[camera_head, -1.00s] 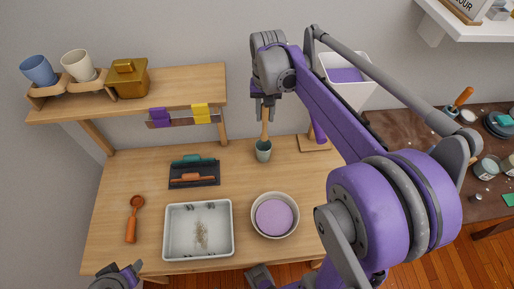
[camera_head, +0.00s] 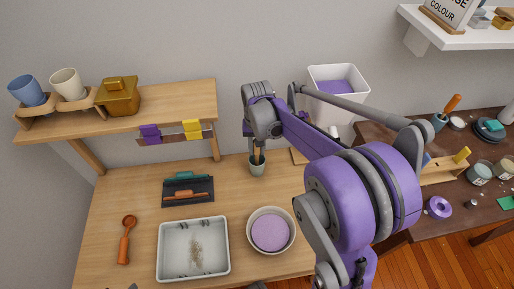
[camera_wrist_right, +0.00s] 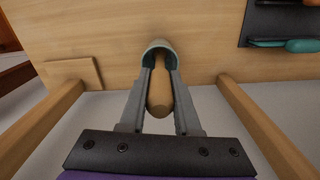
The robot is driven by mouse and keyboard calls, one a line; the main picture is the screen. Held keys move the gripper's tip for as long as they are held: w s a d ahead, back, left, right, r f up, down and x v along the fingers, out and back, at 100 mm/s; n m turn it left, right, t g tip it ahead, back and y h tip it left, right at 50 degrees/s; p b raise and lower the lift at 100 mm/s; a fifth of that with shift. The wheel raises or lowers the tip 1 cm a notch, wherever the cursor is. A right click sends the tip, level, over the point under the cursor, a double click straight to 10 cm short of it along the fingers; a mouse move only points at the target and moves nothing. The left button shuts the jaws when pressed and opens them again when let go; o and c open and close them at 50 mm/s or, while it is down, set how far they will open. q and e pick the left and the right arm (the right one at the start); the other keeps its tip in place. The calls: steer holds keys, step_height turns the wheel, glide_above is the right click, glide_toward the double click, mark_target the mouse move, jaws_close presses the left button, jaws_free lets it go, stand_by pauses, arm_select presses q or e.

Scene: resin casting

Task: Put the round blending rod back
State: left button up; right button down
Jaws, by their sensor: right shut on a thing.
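My left gripper does not show in the head view.
A black rack (camera_head: 188,191) with teal and orange tools, a white tray (camera_head: 161,262), an orange spoon (camera_head: 125,240) and a bowl (camera_head: 290,236) with purple content stand on the table. A shelf (camera_head: 190,95) hangs above left. A white bin (camera_head: 325,111) is behind my right arm.

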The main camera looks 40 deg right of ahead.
steer(key=shift+f, duration=0.1)
steer(key=c, duration=1.1)
jaws_free()
steer(key=shift+f, duration=0.1)
steer(key=o, duration=0.5)
steer(key=shift+r, duration=0.25)
step_height(320, 180, up, 12)
steer(key=shift+f+p, duration=0.15)
steer(key=shift+p, duration=0.35)
steer(key=s+a+f+n+t, duration=0.1)
steer(key=s+a+f+n, duration=0.1)
steer(key=s+a, duration=0.3)
steer(key=s+a+f+n+t, duration=0.2)
steer(key=s+a+f+n, duration=0.1)
steer(key=s+a+f, duration=0.1)
steer(key=s+a+f+n+t, duration=0.2)
steer(key=s+a+f, duration=0.1)
steer(key=s+a, duration=0.3)
steer(key=shift+s+a+f+n, duration=0.1)
steer(key=shift+s+f+n, duration=0.1)
steer(key=shift+n, duration=0.1)
